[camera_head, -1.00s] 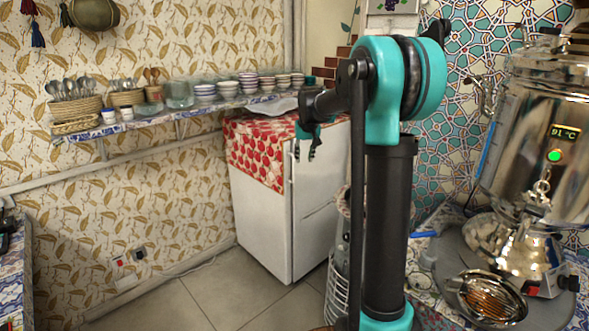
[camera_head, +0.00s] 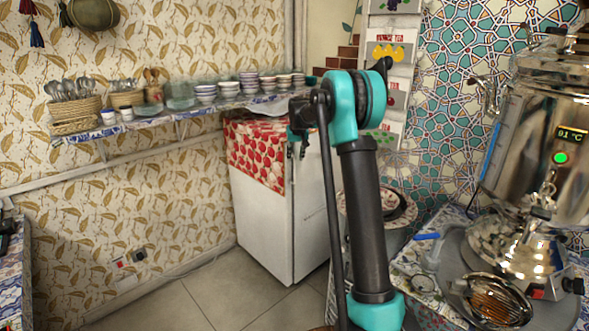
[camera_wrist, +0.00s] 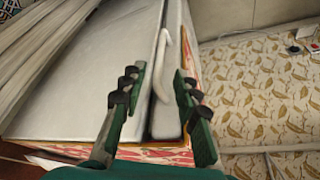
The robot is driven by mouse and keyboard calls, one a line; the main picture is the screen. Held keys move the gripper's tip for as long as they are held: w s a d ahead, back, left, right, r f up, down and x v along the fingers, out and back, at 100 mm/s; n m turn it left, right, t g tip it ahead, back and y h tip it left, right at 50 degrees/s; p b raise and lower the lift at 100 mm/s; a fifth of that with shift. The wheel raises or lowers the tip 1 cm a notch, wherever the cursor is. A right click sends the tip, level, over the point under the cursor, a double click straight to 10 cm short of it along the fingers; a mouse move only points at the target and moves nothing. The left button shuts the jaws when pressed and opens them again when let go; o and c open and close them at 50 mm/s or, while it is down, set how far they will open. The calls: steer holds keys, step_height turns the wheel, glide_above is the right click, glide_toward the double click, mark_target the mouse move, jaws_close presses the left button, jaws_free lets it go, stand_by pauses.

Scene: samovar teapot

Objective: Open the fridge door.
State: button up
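The white fridge (camera_head: 258,218) stands against the patterned wall, with a red-and-white cloth over its top. In the head view its front faces right and shows a seam; the door looks shut. My gripper (camera_head: 298,150) is in front of the upper front edge, covering part of it. In the wrist view, the fridge's white surface (camera_wrist: 90,75) fills the left and middle. A pale upright handle (camera_wrist: 160,62) shows beyond the fingers. My gripper (camera_wrist: 158,92) is open, with nothing between its fingertips; the handle lies ahead of the gap, apparently untouched.
A wall shelf (camera_head: 190,112) with bowls and baskets runs above the fridge's left. A metal samovar (camera_head: 535,150) stands on a table at the right. A round container (camera_head: 395,215) stands behind my arm. The tiled floor (camera_head: 215,290) before the fridge is clear.

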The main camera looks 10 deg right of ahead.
steer(key=x, duration=0.8)
steer(key=shift+s, duration=0.1)
steer(key=shift+r, duration=0.1)
jaws_close()
